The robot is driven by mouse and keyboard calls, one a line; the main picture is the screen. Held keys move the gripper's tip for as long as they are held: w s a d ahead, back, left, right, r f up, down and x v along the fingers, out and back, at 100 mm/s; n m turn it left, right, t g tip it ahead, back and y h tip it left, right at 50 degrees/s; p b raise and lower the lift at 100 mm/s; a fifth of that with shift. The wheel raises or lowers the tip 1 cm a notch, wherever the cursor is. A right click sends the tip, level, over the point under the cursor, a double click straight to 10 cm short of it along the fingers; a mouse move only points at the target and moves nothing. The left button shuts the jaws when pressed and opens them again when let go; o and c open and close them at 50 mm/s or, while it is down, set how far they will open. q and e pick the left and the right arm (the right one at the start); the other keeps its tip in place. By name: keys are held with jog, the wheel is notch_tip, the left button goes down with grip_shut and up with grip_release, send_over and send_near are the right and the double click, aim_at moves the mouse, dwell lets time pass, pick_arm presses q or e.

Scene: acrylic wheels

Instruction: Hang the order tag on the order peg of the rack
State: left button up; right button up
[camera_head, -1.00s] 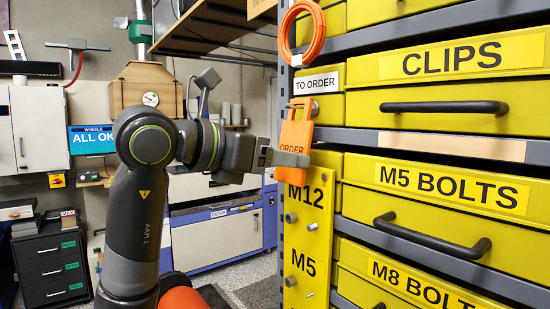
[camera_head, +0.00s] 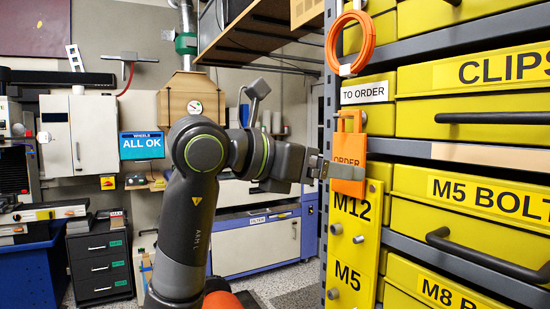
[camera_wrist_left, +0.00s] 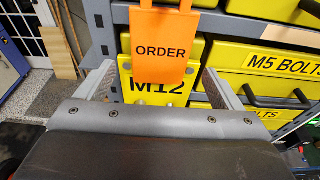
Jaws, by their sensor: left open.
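The orange order tag (camera_head: 349,149) is upright at the rack's front post, just below the white TO ORDER label (camera_head: 368,92). Its top loop is beside the order peg (camera_head: 363,117); whether the loop is fully around the peg is hard to tell. My left gripper (camera_head: 342,171) is level with the tag's lower part. In the left wrist view, the gripper (camera_wrist_left: 162,88) is open, one finger on each side of the tag (camera_wrist_left: 165,48), with gaps on both sides. The tag's upper end is cut off there. My right gripper is not in view.
The rack's yellow drawers (camera_head: 470,190) with black handles fill the right side. A yellow M12/M5 panel (camera_head: 352,240) with small pegs is below the tag. An orange cable coil (camera_head: 350,43) hangs above. Open floor lies to the left of the rack.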

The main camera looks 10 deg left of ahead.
pick_arm(q)
jog(key=b+v, duration=0.4)
jog(key=v, duration=1.3)
jog(key=shift+a, duration=0.2)
